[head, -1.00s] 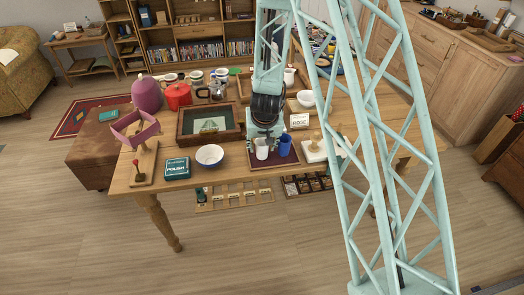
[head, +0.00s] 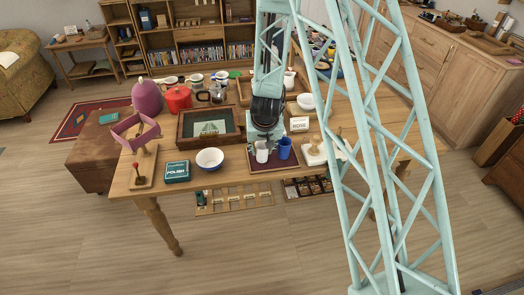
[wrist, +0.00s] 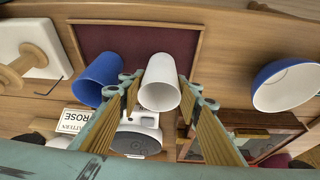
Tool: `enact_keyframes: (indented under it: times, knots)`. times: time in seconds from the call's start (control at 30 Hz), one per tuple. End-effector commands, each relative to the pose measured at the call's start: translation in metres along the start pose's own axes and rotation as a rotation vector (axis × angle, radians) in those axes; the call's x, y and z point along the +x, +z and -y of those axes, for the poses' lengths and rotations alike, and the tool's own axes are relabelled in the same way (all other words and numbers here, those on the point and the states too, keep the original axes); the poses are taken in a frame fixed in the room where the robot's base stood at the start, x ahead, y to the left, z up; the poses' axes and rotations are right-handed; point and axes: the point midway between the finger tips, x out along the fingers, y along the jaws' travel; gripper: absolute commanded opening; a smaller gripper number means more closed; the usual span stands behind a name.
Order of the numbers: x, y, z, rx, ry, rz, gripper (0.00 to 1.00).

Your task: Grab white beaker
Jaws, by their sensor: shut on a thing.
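The white beaker (head: 262,151) stands at the front of the table, over the dark red tray (head: 262,166). In the wrist view the white beaker (wrist: 160,84) lies between the two fingers of my gripper (wrist: 160,92), which is shut on it. A blue beaker (head: 284,148) stands just to its right in the head view. In the wrist view the blue beaker (wrist: 97,80) is just left of the left finger, close to it. In the head view my arm hides much of the gripper (head: 262,141).
A blue-and-white bowl (head: 209,158) and a green polish tin (head: 177,171) stand to the left. A wooden stamp-like item on a white block (head: 315,154) is to the right. A rose-labelled box (head: 299,124) stands behind right.

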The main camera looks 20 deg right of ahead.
Motion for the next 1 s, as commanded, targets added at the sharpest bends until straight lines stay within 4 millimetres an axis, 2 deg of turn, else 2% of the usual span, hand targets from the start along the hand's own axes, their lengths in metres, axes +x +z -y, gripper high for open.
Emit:
enact_keyframes:
  times: [0.73,1.0]
  knots:
    - [-0.034,-0.015,0.0,0.0,0.0,-0.001,0.21]
    - [-0.044,0.01,-0.004,-0.001,0.001,0.0,0.21]
